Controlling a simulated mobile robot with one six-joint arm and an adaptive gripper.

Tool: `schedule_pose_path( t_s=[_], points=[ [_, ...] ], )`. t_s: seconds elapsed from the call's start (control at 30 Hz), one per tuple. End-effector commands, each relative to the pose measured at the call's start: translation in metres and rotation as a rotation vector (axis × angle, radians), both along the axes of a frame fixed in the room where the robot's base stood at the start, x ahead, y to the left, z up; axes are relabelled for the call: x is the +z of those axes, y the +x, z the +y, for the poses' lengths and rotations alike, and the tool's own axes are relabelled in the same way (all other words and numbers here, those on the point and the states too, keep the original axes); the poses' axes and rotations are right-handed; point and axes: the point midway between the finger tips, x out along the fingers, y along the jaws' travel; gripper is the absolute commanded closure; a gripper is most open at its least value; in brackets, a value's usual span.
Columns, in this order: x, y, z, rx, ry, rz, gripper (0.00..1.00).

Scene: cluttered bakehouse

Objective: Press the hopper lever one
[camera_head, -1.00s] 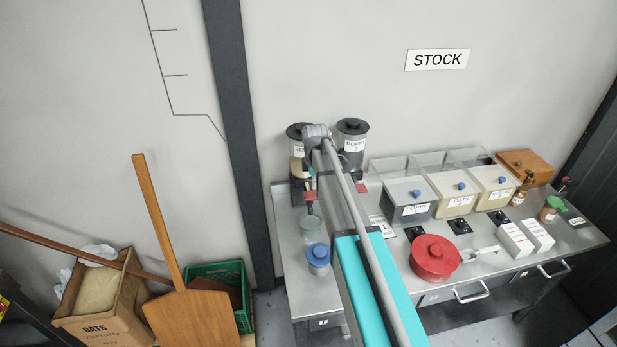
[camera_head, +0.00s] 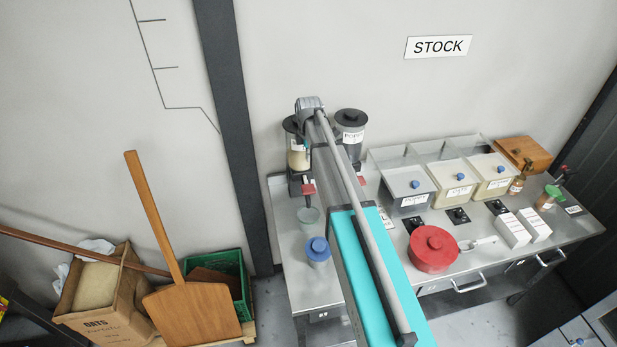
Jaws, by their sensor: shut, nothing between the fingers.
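Hopper one (camera_head: 298,157) is the left of two dark-lidded dispensers at the back left of the steel table, with pale contents. Its label is mostly covered by my arm. Its red lever (camera_head: 308,188) sticks out low at the front, and a pale green translucent cup (camera_head: 309,217) stands below and in front of it. The second hopper (camera_head: 351,130), with a poppy label, stands to the right; its red lever (camera_head: 362,181) shows just right of my arm. My arm reaches over the table to the hoppers. My gripper is hidden behind it, so contact with the lever cannot be seen.
A blue-lidded jar (camera_head: 318,250) and a red lidded pot (camera_head: 433,250) flank my arm on the table. Lidded bins (camera_head: 456,181), white boxes (camera_head: 513,231) and a scoop (camera_head: 478,242) stand to the right. A wooden peel (camera_head: 190,312), carton and green crate are at left.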

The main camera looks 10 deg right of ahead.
Motion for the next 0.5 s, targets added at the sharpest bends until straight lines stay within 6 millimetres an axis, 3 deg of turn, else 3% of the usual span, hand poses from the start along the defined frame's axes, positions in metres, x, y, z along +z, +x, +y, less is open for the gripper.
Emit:
schedule_pose_path(
  t_s=[0.5],
  points=[
    [-0.027,0.0,0.0,0.0,0.0,0.0,1.0]
  ],
)
